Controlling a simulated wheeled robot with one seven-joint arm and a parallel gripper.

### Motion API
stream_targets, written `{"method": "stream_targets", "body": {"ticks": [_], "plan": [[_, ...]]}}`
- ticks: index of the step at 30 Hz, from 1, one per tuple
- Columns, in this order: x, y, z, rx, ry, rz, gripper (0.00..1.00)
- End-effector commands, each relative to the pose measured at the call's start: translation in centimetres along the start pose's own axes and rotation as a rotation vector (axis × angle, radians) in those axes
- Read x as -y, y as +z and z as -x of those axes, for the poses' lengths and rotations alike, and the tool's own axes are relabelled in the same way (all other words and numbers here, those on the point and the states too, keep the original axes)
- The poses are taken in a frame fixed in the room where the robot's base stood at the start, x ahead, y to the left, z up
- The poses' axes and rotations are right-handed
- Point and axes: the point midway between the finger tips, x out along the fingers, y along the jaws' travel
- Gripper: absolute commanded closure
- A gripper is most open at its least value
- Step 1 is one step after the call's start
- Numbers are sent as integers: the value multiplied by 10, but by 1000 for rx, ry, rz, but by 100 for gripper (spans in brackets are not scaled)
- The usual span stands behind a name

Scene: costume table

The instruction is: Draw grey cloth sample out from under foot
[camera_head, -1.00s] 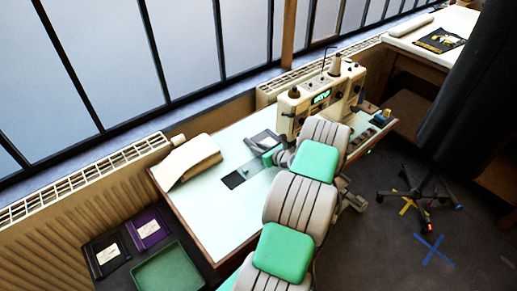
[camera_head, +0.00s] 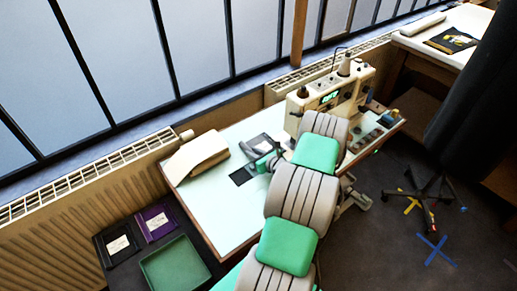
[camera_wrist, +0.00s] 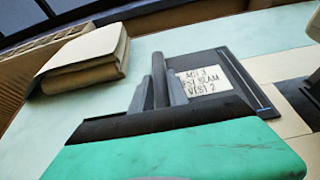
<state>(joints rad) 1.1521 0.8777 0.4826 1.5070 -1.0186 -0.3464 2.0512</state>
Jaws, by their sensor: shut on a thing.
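The grey cloth sample (camera_wrist: 236,72) is a flat dark grey piece with a white label reading "ACT 3", a blurred middle line and "VEST 2". In the head view the sample (camera_head: 262,142) lies over the pale sewing table, left of the cream sewing machine (camera_head: 330,98). My gripper (camera_wrist: 160,85) is shut on its near edge; in the head view my gripper (camera_head: 262,162) is partly hidden by my arm. In the wrist view the sample's right edge lies beside a beige surface. The machine's foot is not clearly visible, so I cannot tell whether any cloth is under it.
A folded cream bundle (camera_head: 196,156) lies on the table's left end. Lower left are a green tray (camera_head: 174,264), a purple labelled sample (camera_head: 157,222) and a black one (camera_head: 117,247). A radiator and windows run behind.

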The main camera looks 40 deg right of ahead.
Motion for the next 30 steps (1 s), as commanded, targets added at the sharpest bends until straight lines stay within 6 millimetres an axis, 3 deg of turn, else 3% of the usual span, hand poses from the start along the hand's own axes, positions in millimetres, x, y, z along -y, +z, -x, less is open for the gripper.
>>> {"method": "stream_targets", "body": {"ticks": [10, 11, 20, 30], "plan": [[-4, 0, 0, 0, 0, 0, 100], [-4, 0, 0, 0, 0, 0, 78], [-4, 0, 0, 0, 0, 0, 54], [-2, -1, 8, 0, -2, 0, 54]]}}
